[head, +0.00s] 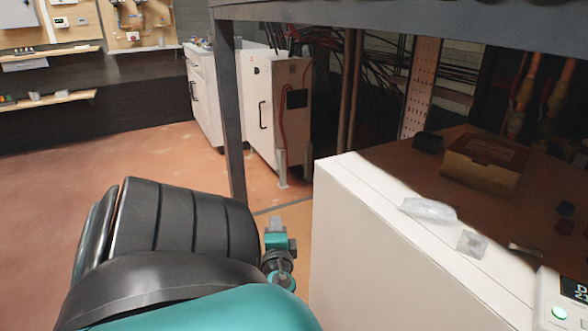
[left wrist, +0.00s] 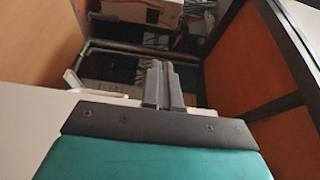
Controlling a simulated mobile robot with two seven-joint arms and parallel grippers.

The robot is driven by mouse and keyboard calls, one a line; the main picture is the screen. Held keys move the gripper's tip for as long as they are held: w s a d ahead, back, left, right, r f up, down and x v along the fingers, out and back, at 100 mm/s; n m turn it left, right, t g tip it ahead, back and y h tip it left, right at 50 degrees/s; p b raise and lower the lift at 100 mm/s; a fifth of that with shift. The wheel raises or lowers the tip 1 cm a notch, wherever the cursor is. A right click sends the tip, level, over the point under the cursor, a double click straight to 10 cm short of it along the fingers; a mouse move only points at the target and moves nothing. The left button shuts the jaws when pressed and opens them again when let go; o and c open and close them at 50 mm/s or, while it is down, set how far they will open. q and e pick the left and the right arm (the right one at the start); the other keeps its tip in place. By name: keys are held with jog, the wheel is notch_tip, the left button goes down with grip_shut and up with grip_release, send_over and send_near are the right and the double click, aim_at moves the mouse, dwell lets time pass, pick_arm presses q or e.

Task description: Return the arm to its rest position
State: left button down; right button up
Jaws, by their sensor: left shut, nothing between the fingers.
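My left arm, black and teal, comes in from the lower left of the head view. Its gripper (head: 277,232) is beyond the dark forearm, left of a white box-shaped unit and apart from it; its fingertips are small there. In the left wrist view the left gripper (left wrist: 162,72) shows its two grey fingers side by side, shut and empty. My right gripper is not in either view.
The white unit (head: 370,225) fills the lower right, with a clear plastic piece (head: 428,210) on top. A dark metal frame post (head: 231,120) stands behind my arm. White cabinets (head: 279,110) stand farther back. A cardboard box (head: 484,165) lies at right. The red floor (head: 140,155) at left is clear.

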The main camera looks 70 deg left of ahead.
pick_arm(q)
jog(key=shift+s+d, duration=0.2)
jog(key=shift+s, duration=1.9)
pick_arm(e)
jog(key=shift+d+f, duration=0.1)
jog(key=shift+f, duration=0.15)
